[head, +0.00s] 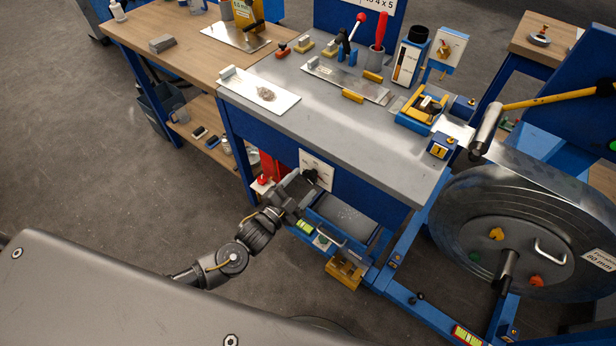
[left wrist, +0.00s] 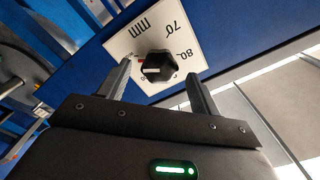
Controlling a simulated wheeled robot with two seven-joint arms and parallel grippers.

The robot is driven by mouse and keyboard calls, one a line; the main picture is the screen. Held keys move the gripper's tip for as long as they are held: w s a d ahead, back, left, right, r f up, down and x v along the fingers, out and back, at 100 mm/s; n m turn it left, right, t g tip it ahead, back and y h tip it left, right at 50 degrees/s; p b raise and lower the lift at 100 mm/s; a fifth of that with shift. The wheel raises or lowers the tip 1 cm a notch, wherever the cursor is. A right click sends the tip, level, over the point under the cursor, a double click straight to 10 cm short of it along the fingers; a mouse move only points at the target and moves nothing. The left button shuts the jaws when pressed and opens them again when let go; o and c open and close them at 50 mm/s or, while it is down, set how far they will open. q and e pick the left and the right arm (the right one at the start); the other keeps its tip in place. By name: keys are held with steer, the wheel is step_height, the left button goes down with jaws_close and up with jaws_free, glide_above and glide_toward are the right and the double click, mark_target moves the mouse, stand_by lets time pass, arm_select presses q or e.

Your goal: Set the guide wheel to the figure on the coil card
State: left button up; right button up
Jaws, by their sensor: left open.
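The guide wheel is a black knob (left wrist: 160,68) on a white dial plate (left wrist: 133,43); the figures 70 and 80 and "mm" can be read, other marks are partly hidden. A small pale and red mark shows on the knob's left side. In the head view the dial plate (head: 319,165) sits on the bench's blue front. My left gripper (head: 303,184) is open in front of it; in the left wrist view its fingers (left wrist: 160,71) stand either side of the knob, contact unclear. The coil card (head: 600,259) on the metal coil (head: 455,210) reads 60 or 80 mm, too small to be sure.
Below the dial are a blue tray (head: 345,215) with a handle and a yellow block (head: 345,272). The grey bench top (head: 330,125) carries tools and a white plate (head: 262,92). A yellow-handled hammer (head: 487,130) is near the coil. Open floor lies left of the bench.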

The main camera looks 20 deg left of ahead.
mark_target(308, 179)
arm_select(q)
steer(key=shift+x, duration=1.2)
steer(key=shift+w+d, duration=0.2)
steer(key=shift+w, duration=0.3)
arm_select(e)
steer(key=shift+d+r, duration=0.15)
steer(key=shift+d, duration=0.05)
arm_select(q)
steer(key=shift+c, duration=0.7)
steer(key=c, duration=0.8)
steer(key=shift+c, duration=0.2)
arm_select(e)
steer(key=shift+d, duration=0.15)
